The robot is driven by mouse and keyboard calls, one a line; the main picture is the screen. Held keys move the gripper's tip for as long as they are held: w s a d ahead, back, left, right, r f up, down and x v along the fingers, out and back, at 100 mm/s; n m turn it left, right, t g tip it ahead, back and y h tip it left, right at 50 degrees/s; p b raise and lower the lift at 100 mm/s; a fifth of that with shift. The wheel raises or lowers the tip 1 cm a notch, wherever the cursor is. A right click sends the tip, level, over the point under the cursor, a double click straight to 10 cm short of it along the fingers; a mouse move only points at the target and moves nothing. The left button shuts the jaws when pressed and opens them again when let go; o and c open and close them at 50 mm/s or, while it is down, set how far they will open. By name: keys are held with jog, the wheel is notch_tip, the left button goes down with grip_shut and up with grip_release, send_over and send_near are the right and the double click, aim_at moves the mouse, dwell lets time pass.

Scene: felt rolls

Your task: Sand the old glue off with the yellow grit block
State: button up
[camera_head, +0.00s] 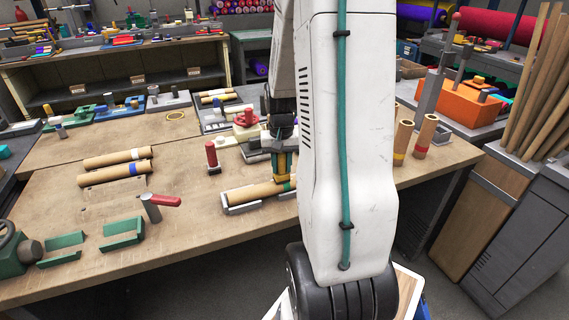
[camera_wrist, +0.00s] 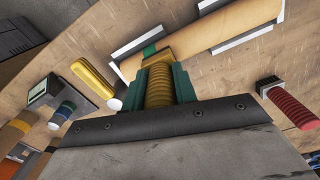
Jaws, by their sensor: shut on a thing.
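My gripper (camera_head: 283,178) is over the middle of the bench, partly covered by my arm in the head view. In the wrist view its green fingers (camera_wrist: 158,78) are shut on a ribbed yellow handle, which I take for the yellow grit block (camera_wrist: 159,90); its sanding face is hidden. A brown cardboard tube (camera_head: 253,192) with a green band lies in pale cradles (camera_head: 242,208). The tube (camera_wrist: 215,28) is just beyond the fingertips in the wrist view, close to the band. I cannot tell whether the block touches it. No old glue can be made out.
A red-handled block (camera_head: 211,155) stands left of the tube, and a red-handled tool (camera_head: 160,203) lies nearer. Two loose tubes (camera_head: 115,174) lie further left. A yellow-handled tool (camera_wrist: 92,78) lies beside the gripper. Upright tubes (camera_head: 425,133) stand at right.

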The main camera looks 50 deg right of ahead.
jog(key=shift+d, duration=0.1)
jog(key=shift+s+d+f, duration=0.1)
jog(key=shift+s+d, duration=0.45)
jog(key=shift+d, duration=0.25)
jog(key=shift+r, duration=0.85)
jog(key=shift+r, duration=2.5)
